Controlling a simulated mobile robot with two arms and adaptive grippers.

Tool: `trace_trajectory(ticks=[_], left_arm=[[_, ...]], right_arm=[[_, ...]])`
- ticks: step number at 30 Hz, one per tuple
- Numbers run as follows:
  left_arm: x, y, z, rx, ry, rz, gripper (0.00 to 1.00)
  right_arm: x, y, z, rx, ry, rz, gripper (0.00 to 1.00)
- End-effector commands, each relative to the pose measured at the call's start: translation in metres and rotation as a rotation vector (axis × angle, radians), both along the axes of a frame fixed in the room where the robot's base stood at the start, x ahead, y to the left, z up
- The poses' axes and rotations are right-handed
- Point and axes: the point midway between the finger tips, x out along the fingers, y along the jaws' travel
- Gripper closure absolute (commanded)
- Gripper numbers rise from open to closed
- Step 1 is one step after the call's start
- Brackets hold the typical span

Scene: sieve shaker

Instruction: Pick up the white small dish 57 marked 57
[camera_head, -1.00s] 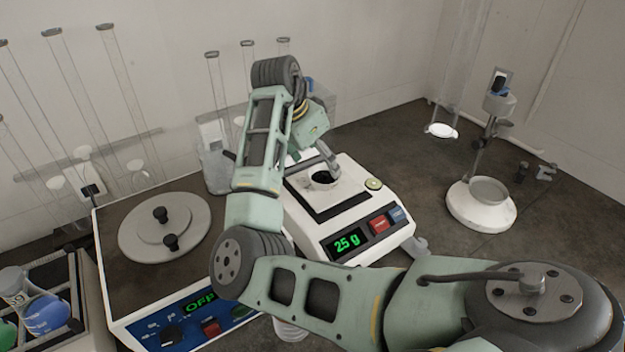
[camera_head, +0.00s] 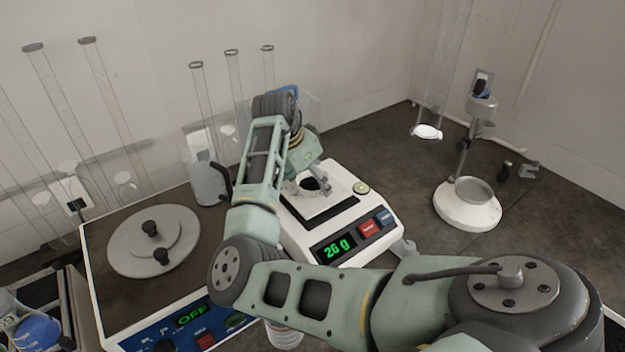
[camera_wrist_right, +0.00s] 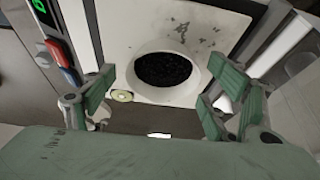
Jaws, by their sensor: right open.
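The white small dish (camera_wrist_right: 138,94) sits on the pan of the scale and holds black granules. In the head view the dish (camera_head: 304,188) is partly covered by my right gripper, and its dark contents show. No 57 mark is readable. My right gripper (camera_wrist_right: 158,100) is open, with one finger on each side of the dish in the right wrist view. Whether the fingers touch the dish cannot be told. In the head view the right gripper (camera_head: 312,178) is over the scale. My left gripper is not in view.
The white scale (camera_head: 325,252) reads 26 g. A sieve shaker (camera_head: 120,285) reading OFF stands at left, close to my arm. Glass cylinders (camera_head: 232,90) and a kettle-like jug (camera_head: 205,182) stand behind.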

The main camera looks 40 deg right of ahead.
Motion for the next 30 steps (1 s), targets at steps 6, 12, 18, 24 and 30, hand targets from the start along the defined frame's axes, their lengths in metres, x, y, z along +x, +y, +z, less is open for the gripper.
trace_trajectory(ticks=[6, 12, 18, 24, 30], left_arm=[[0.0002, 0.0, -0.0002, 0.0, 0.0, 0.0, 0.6], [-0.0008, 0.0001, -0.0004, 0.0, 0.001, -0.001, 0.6], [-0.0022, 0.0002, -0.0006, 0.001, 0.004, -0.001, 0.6], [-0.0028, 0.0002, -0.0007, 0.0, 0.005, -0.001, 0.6], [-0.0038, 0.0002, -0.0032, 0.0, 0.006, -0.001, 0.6]], right_arm=[[0.0, 0.0002, 0.0002, 0.0, 0.0, 0.001, 0.35], [0.0, 0.0004, 0.0004, 0.0, 0.0, 0.001, 0.53], [0.0, 0.0006, 0.0003, 0.0, 0.0, 0.001, 0.68], [0.0001, 0.0005, 0.0005, 0.0, 0.0, 0.001, 0.68], [0.0005, 0.0001, 0.0079, -0.001, -0.001, 0.0, 0.68]])
